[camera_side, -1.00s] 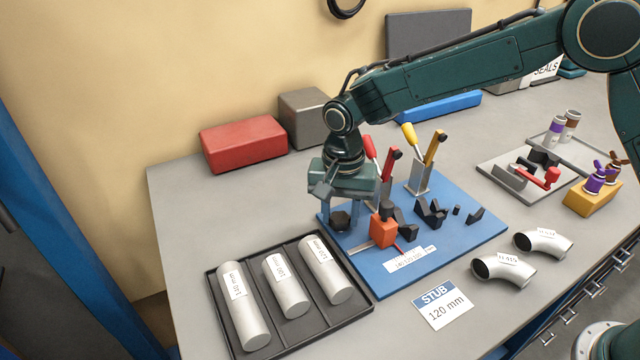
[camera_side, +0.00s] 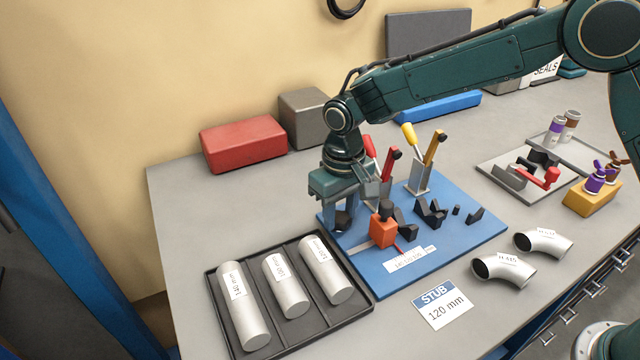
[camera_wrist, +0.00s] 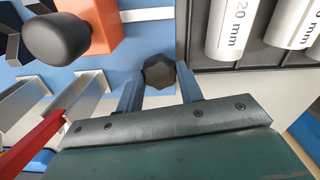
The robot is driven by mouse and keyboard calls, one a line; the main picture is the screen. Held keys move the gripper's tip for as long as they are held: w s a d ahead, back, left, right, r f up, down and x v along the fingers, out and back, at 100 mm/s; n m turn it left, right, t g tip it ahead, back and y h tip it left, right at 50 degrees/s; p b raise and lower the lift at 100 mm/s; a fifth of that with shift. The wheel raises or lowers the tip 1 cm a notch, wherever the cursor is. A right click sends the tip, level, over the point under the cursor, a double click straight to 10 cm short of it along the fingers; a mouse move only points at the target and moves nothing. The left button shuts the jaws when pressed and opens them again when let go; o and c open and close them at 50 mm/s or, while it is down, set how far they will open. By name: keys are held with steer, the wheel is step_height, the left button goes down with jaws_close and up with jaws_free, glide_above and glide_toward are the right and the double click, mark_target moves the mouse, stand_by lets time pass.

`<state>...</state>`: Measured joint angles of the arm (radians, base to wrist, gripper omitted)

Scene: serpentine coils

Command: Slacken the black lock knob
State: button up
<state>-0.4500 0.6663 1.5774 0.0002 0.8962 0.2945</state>
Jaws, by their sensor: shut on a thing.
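The faceted black lock knob (camera_side: 343,219) is at the left corner of the blue fixture plate (camera_side: 432,267). My gripper (camera_side: 343,213) points down over it and is shut on it. In the wrist view the knob (camera_wrist: 159,71) sits between the two blue-grey fingers of my gripper (camera_wrist: 158,84), one on each side. The fingers partly hide its sides in the side view. An orange block (camera_side: 383,233) stands just right of my gripper, with a rounded black knob (camera_wrist: 57,37) showing large beside it in the wrist view.
Toggle clamps with a red handle (camera_side: 370,146) and a yellow handle (camera_side: 410,134) stand behind and right of my gripper. Black V-shaped rests (camera_side: 431,213) sit on the plate. A dark tray (camera_side: 313,323) of silver tubes lies in front. Two pipe elbows (camera_side: 503,270) lie at right.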

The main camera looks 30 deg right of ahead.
steer(key=n, duration=0.6)
steer(key=shift+s+f, duration=0.1)
steer(key=shift+f, duration=0.15)
steer(key=n, duration=0.5)
steer(key=shift+d+n, duration=0.1)
steer(key=shift+n, duration=0.3)
steer(key=o, duration=1)
steer(key=shift+r, duration=0.1)
steer(key=shift+r, duration=0.1)
